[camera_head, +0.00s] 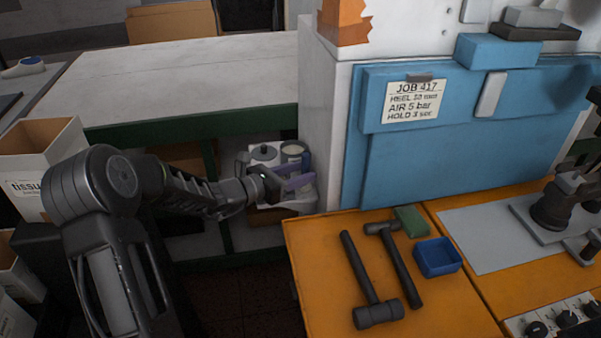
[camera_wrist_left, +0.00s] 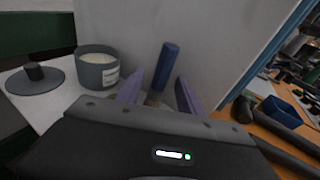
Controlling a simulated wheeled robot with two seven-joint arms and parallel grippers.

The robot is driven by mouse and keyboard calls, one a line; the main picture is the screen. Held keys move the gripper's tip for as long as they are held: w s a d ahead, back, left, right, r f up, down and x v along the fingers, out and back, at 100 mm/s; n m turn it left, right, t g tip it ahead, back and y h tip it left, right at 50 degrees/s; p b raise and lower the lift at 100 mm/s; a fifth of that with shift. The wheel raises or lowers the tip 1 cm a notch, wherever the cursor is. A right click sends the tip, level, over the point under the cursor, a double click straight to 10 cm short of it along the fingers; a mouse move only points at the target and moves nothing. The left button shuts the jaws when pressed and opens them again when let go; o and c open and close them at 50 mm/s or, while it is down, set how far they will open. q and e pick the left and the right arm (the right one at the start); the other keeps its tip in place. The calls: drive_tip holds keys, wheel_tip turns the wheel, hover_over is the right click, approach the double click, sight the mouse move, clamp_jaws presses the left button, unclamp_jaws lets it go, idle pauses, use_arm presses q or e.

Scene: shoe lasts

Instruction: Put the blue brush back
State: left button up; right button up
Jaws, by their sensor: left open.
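The blue brush (camera_wrist_left: 166,66) shows in the left wrist view, its blue handle pointing up and slightly tilted, against a pale grey wall. Its lower end is partly hidden behind my gripper. My left gripper (camera_wrist_left: 158,92) is open, with its two purple fingers apart and the brush seen between and beyond them. I cannot tell how far the brush is from the fingertips. In the head view my left gripper (camera_head: 296,182) is beside the white cabinet side. My right gripper is not in view.
A grey tub with pale contents (camera_wrist_left: 98,70) and a round lid with a knob (camera_wrist_left: 35,78) are left of the gripper. Two hammers (camera_head: 362,280) (camera_head: 398,262), a green block (camera_head: 411,221) and a blue tray (camera_head: 455,270) are on the orange bench (camera_head: 310,255).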

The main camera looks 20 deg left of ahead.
use_arm(q)
drive_tip(key=v, duration=1.1)
drive_tip(key=shift+s+a+b, duration=0.15)
drive_tip(key=shift+s+b, duration=0.1)
drive_tip(key=shift+b, duration=0.15)
